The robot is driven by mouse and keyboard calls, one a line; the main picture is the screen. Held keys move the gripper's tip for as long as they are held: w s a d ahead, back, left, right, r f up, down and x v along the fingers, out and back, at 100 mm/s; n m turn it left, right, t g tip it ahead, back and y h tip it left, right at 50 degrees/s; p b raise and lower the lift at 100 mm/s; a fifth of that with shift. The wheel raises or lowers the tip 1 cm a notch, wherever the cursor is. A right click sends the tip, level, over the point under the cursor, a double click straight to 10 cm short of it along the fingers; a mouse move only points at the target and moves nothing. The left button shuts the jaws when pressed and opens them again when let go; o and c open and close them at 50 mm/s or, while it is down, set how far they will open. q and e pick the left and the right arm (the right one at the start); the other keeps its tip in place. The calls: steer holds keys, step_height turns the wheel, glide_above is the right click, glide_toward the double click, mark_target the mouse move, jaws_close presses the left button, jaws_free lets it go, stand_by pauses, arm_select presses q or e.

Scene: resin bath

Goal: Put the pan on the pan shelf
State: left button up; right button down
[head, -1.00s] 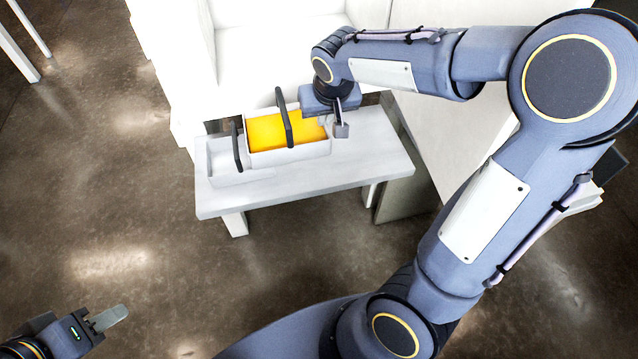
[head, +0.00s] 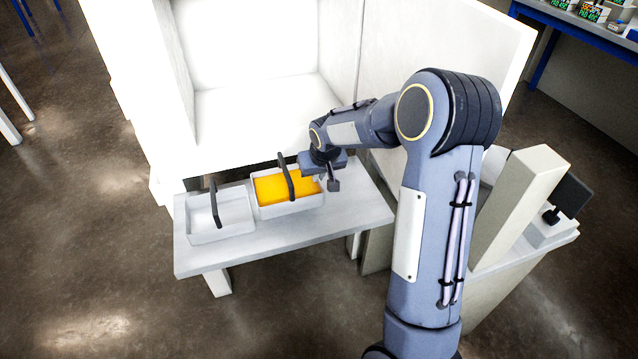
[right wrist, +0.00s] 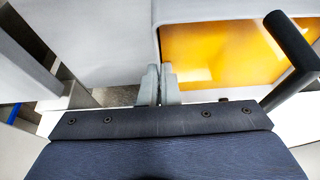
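A white pan of orange-yellow liquid with a dark bar handle (head: 292,210) is over the right part of a low white bench (head: 205,259). It seems to rest there, though its underside is hidden. An empty white pan with a similar handle (head: 222,235) is on the bench to its left. My right gripper (head: 328,183) is at the right end of the liquid-filled pan. In the right wrist view its fingers (right wrist: 161,84) are close together on that pan's wall (right wrist: 157,45). My left gripper is out of view.
A white cabinet with an open chamber (head: 250,50) stands behind the bench. A counter with a dark screen (head: 570,197) is at the right. A blue-edged table with boxes is at the top right. The floor left of the bench is clear.

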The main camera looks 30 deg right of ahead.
steer(key=x, duration=0.4)
steer(key=shift+s+d+f, duration=0.2)
steer(key=shift+s, duration=0.2)
steer(key=shift+b, duration=0.3)
steer(key=c, duration=2.1)
jaws_free()
steer(key=shift+f, duration=0.2)
steer(key=o, duration=0.4)
steer(key=shift+r, duration=0.1)
